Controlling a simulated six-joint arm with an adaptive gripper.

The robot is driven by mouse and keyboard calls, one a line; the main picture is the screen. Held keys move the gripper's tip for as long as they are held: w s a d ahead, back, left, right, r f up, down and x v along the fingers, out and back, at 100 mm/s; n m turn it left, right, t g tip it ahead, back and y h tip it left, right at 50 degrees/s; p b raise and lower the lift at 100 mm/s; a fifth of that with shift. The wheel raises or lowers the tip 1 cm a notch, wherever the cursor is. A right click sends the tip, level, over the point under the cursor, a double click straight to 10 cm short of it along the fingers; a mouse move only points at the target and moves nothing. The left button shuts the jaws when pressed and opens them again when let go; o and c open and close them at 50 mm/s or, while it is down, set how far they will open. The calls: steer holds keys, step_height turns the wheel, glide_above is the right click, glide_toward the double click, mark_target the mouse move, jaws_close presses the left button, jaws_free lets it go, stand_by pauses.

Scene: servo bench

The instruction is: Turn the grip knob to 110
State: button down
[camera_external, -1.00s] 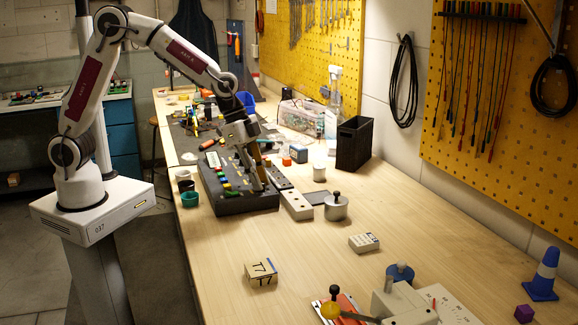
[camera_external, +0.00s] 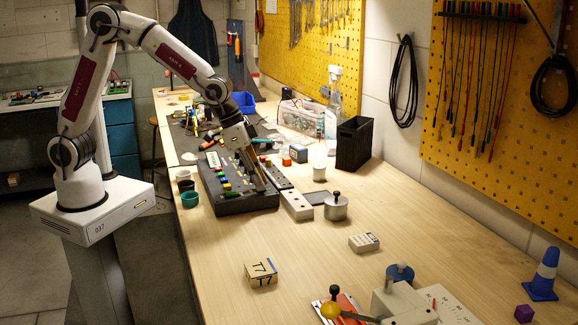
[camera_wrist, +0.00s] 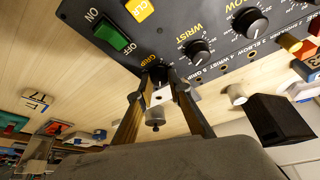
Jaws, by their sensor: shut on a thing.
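The grip knob (camera_wrist: 159,73) is a dark round knob at the edge of a dark control panel (camera_wrist: 175,22), beside the printed word GRIP. My gripper (camera_wrist: 160,80) is shut on this knob, one finger on each side of it. The fingers hide part of the knob, and I cannot read its pointer or the scale around it. In the external view my gripper (camera_external: 262,187) reaches down to the near right part of the panel (camera_external: 235,205).
Beside it on the panel are the wrist knob (camera_wrist: 198,51), the elbow knob (camera_wrist: 250,22) and a green ON/OFF switch (camera_wrist: 114,33). A white block with holes (camera_external: 297,205) and a metal pot (camera_external: 336,208) stand close to the panel's right.

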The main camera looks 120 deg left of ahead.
steer(key=shift+n, duration=0.5)
stand_by(0.3)
steer(key=c, duration=1.9)
jaws_free()
steer(key=shift+r, duration=0.1)
steer(key=shift+d+v, duration=0.1)
steer(key=shift+v, duration=2.9)
steer(key=shift+d+v, duration=0.15)
steer(key=shift+v, duration=2.8)
